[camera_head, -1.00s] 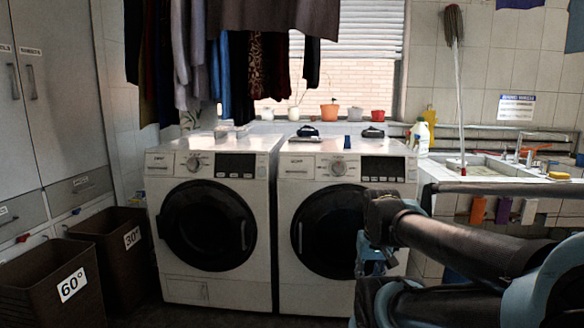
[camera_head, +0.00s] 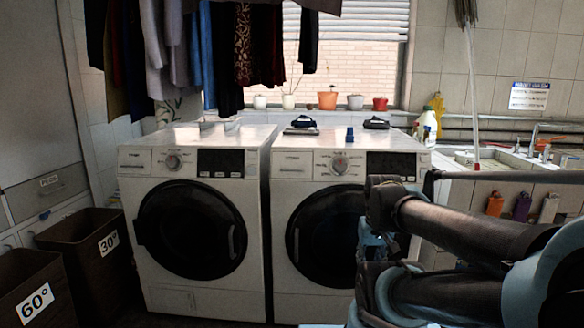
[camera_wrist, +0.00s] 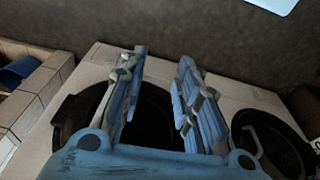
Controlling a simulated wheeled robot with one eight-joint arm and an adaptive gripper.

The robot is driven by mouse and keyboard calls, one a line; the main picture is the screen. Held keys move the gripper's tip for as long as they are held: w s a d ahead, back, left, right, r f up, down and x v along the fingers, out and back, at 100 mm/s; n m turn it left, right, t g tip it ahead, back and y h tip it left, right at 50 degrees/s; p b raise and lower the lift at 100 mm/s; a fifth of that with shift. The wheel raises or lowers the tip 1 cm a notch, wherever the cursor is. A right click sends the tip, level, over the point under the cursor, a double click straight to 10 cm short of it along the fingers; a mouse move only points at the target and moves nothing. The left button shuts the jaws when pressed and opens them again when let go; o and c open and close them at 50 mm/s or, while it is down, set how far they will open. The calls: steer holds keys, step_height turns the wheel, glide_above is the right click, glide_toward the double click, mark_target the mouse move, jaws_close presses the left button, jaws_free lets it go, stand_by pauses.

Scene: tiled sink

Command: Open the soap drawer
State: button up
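Two white washing machines stand side by side, the left one (camera_head: 160,262) and the right one (camera_head: 283,262). Each has a soap drawer at the upper left of its front panel: the left drawer (camera_head: 134,161) and the right drawer (camera_head: 292,165). Both drawers look flush with their panels. My gripper (camera_wrist: 162,57) is open and empty in the wrist view, with two blue fingers spread over a dark round door (camera_wrist: 155,112). Neither drawer can be made out in that view. In the head view, my arm hides most of the gripper, in front of the right machine.
Brown baskets, marked 60° (camera_head: 32,282) and 30° (camera_head: 85,228), stand at the left. Clothes (camera_head: 180,45) hang above the machines. A tiled sink (camera_head: 500,165) is at the right, behind my arm. Small items (camera_head: 301,126) lie on the machine tops.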

steer(key=shift+r, duration=0.1)
step_height(320, 180, up, 33)
steer(key=n, duration=1.8)
glide_above(292, 171)
steer(key=s, duration=0.4)
steer(key=w+f, duration=0.1)
steer(key=f, duration=0.4)
steer(key=w+f, duration=0.1)
steer(key=f, duration=0.5)
steer(key=w+f, duration=0.2)
steer(key=f, duration=0.3)
steer(key=shift+f, duration=0.3)
steer(key=shift+t, duration=0.3)
jaws_close()
